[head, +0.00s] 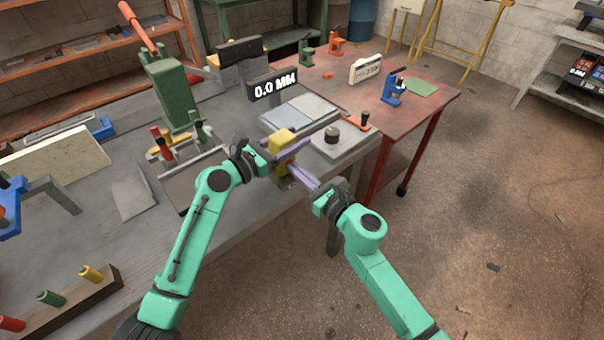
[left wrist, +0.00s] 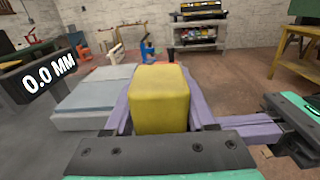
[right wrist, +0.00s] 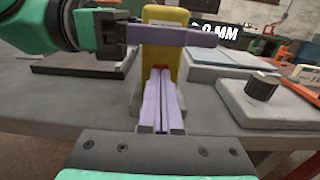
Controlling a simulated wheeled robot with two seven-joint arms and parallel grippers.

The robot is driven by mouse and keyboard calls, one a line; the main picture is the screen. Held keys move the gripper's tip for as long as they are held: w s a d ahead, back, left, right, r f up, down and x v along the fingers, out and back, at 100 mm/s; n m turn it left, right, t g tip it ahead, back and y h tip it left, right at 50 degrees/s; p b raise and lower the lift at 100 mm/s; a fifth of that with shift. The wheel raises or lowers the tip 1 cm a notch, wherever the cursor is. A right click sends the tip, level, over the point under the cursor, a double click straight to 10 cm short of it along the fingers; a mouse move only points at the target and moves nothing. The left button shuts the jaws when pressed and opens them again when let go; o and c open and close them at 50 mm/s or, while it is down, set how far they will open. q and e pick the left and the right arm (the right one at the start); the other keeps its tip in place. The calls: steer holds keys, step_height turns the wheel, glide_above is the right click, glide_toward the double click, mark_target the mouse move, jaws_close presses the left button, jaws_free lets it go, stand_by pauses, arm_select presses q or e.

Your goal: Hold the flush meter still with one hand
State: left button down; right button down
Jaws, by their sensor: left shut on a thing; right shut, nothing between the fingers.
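The flush meter appears to be the yellow block (head: 284,136) standing at the bench's front edge; it fills the middle of the left wrist view (left wrist: 160,98) and stands upright in the right wrist view (right wrist: 161,52). My left gripper (head: 290,148) is shut on it, one purple finger on each side. My right gripper (head: 294,168) is shut and empty. Its fingertips (right wrist: 160,74) point at the block's lower front, close to a small red spot (right wrist: 161,68); I cannot tell whether they touch. A dark readout (head: 273,88) behind shows 0.0 MM.
Grey plates (head: 300,112) lie behind the block, and a plate with a dark knob (head: 332,133) is to its right. A green press (head: 172,92) with an orange lever stands at the left. A red table (head: 432,108) adjoins the bench. The floor at right is open.

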arm_select(q)
steer(key=shift+s+d+f, duration=0.25)
steer(key=shift+s+d, duration=0.15)
steer(key=shift+d, duration=0.05)
arm_select(e)
steer(key=shift+w+a+r, duration=0.1)
steer(key=shift+r, duration=0.05)
arm_select(q)
steer(key=shift+f, duration=0.1)
arm_select(e)
steer(key=shift+s+d, duration=0.2)
steer(key=shift+s, duration=0.05)
arm_select(q)
steer(key=shift+w+a+r, duration=0.15)
steer(key=shift+w+r, duration=0.05)
arm_select(e)
steer(key=v, duration=1.3)
steer(key=shift+s+d, duration=0.2)
arm_select(q)
steer(key=shift+c, duration=0.8)
jaws_free()
steer(key=shift+a, duration=0.1)
